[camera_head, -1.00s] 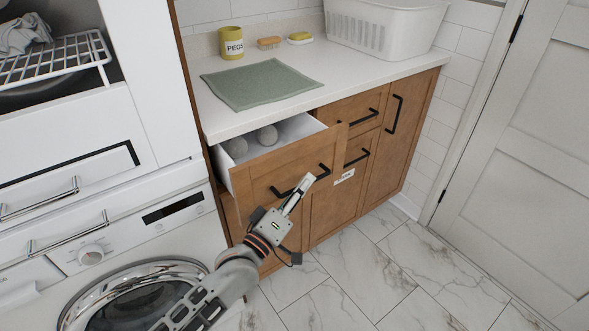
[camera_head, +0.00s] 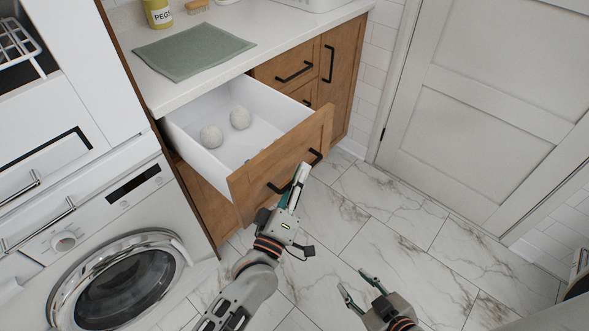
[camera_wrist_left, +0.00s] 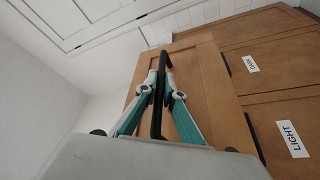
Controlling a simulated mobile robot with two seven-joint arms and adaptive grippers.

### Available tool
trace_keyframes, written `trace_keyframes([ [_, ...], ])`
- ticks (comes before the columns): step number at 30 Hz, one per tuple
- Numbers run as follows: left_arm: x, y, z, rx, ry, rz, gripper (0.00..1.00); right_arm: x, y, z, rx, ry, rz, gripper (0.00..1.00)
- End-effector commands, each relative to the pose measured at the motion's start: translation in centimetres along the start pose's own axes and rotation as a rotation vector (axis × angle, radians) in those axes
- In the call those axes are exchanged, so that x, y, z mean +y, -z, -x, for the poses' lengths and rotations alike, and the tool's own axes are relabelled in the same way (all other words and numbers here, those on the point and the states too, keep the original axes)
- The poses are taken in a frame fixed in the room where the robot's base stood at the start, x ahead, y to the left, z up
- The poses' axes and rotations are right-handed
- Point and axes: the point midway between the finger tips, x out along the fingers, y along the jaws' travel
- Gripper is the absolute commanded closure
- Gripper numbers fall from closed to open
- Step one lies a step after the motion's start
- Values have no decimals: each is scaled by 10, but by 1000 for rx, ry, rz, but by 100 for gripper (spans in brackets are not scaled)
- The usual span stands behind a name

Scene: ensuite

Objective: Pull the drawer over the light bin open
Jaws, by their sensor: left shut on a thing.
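The wooden drawer (camera_head: 284,160) at the left of the cabinet stands well open, with two grey-white balls (camera_head: 226,128) inside. My left gripper (camera_head: 300,178) is shut on its black bar handle (camera_head: 317,156). In the left wrist view my fingers (camera_wrist_left: 161,85) close around the handle (camera_wrist_left: 157,110) on the wooden drawer front (camera_wrist_left: 195,75). In the left wrist view a LIGHT label (camera_wrist_left: 292,139) and a DARK label (camera_wrist_left: 251,64) show on wooden fronts. My right gripper (camera_head: 357,288) is open and empty above the floor at the bottom.
A washing machine (camera_head: 125,270) stands left of the cabinet. A green cloth (camera_head: 195,50) lies on the counter (camera_head: 270,30), with a PEGS tin (camera_head: 158,14) at the back. A white door (camera_head: 490,100) is at the right. The tiled floor (camera_head: 400,215) is clear.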

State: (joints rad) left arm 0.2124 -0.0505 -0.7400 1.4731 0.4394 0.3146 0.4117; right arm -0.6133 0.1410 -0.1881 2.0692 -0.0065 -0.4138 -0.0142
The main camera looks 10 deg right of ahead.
Motion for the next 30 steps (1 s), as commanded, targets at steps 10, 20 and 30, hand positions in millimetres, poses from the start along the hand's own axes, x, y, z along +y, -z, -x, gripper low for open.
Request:
trace_keyframes([
  [10,-1,-1,0,0,1,0,87,0,-1,0,0,-1,-1,60],
  [20,0,0,0,0,1,0,75,0,-1,0,0,0,0,60],
  [30,-2,-1,35,-1,3,0,75,0,0,0,1,0,1,60],
])
